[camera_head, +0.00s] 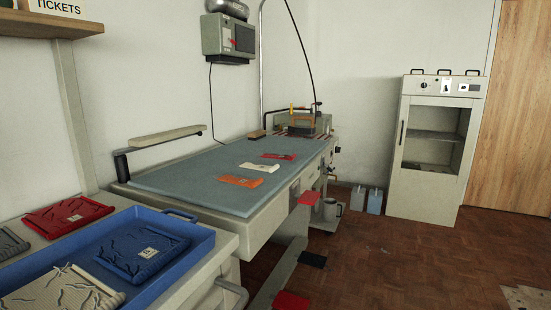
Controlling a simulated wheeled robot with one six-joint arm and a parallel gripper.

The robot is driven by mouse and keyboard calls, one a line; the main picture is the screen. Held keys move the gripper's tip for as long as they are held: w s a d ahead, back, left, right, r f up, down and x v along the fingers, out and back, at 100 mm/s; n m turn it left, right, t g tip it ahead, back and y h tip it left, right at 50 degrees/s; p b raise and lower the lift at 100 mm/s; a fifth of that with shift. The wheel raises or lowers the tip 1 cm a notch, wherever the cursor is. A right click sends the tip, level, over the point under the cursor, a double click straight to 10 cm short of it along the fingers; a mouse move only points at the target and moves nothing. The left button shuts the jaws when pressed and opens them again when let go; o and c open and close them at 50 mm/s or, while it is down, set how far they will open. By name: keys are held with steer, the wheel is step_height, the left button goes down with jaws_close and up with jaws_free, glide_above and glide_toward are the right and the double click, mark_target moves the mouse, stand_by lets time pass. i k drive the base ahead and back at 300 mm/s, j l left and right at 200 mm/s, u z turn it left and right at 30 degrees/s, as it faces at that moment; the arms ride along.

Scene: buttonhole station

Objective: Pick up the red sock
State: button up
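Three small flat folded pieces lie on the grey-blue pressing table (190,178): a red one (278,156) at the back, a white one (258,167) in the middle and an orange one (241,181) nearest me. The red one has a pale mark and may be the red sock, but it is too small to be sure. A larger folded red knit piece (68,214) with a pale label lies at the lower left, beside the blue tray. My gripper is not in view.
The blue tray (190,248) holds a dark blue knit (142,250) and a pale one (62,290). An iron-like device (303,124) stands at the table's far end. Red pads (307,198) (290,300) show near its front side. A cabinet (435,145) stands behind open wooden floor.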

mark_target(263, 155)
steer(key=i+l, duration=0.2)
steer(key=i, duration=0.35)
steer(key=i+l+z, duration=0.1)
steer(key=i, duration=0.45)
steer(key=i+l, duration=0.25)
steer(key=i, duration=0.35)
steer(key=i+l, duration=0.15)
steer(key=i, duration=0.4)
steer(key=i+l+z, duration=0.1)
steer(key=i, duration=0.45)
